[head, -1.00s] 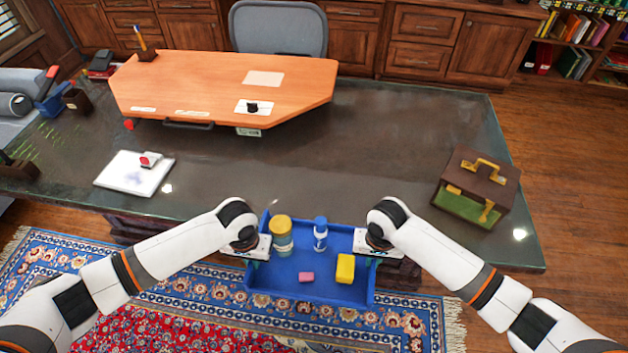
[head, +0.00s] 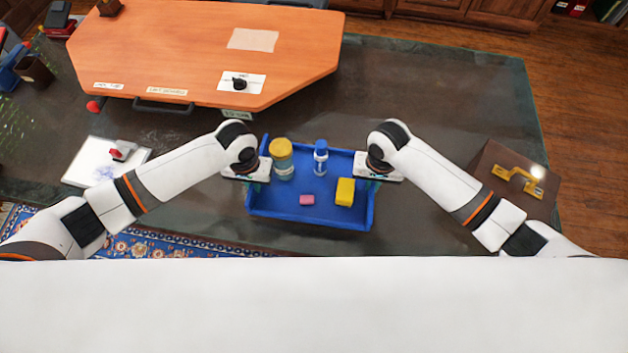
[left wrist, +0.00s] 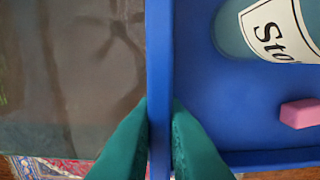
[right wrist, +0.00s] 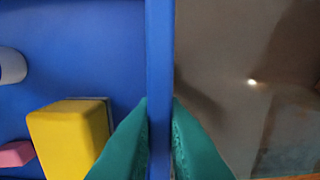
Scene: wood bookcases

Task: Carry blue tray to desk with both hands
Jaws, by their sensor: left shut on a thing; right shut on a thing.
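The blue tray (head: 275,208) is held level over the front part of the dark desk top (head: 400,100) in the head view; I cannot tell whether it touches the desk. My left gripper (head: 262,172) is shut on the tray's left wall, seen between green fingers in the left wrist view (left wrist: 160,130). My right gripper (head: 366,170) is shut on the right wall, also seen in the right wrist view (right wrist: 160,130). In the tray are a yellow-lidded jar (head: 281,157), a blue-capped bottle (head: 320,157), a pink block (head: 307,199) and a yellow block (head: 345,191).
An orange wooden board (head: 200,55) covers the desk's back left. A white pad (head: 85,165) with a red-and-white item lies at left. A brown box (head: 525,180) with a yellow handle stands at right, partly behind my right arm. Bare desk lies beyond the tray.

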